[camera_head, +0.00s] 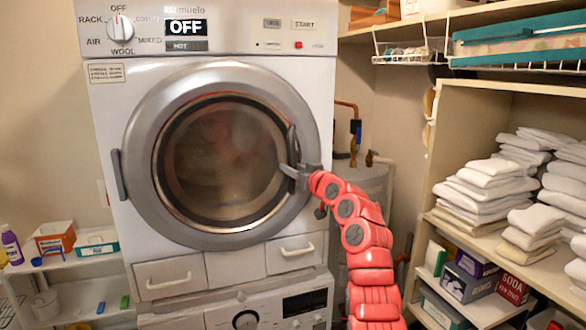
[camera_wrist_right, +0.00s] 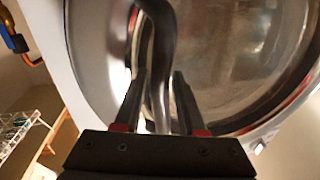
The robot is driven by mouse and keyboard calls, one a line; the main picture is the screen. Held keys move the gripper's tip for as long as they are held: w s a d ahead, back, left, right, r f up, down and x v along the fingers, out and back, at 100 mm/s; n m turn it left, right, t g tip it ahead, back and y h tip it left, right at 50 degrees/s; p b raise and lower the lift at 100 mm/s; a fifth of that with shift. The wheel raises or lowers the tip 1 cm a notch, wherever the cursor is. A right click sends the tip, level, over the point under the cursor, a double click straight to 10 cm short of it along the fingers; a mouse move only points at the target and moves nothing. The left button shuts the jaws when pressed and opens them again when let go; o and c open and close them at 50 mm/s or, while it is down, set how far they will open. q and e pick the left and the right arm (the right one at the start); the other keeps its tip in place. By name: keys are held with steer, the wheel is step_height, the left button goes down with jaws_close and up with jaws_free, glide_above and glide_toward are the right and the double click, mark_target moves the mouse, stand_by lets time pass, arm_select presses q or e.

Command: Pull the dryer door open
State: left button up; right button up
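The white dryer (camera_head: 105,110) fills the middle of the head view, and its panel reads OFF. Its round door (camera_head: 150,100) with a grey ring and dark glass looks closed. A dark curved door handle (camera_head: 292,143) is on the right side of the glass. My red right arm reaches up from below, and my right gripper (camera_head: 294,171) is at the lower part of this handle. In the right wrist view the two fingers (camera_wrist_right: 158,100) stand apart on either side of the handle (camera_wrist_right: 162,50), with small gaps visible. My left gripper is out of view.
Right of the dryer, shelves (camera_head: 440,190) hold stacked white towels (camera_head: 490,190) and boxes. A wire rack (camera_head: 405,57) is at upper right. A grey tank (camera_head: 372,185) with pipes stands behind my right arm. A low white shelf (camera_head: 70,270) with bottles and boxes is at left.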

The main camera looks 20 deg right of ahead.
jaws_close()
stand_by(1.3)
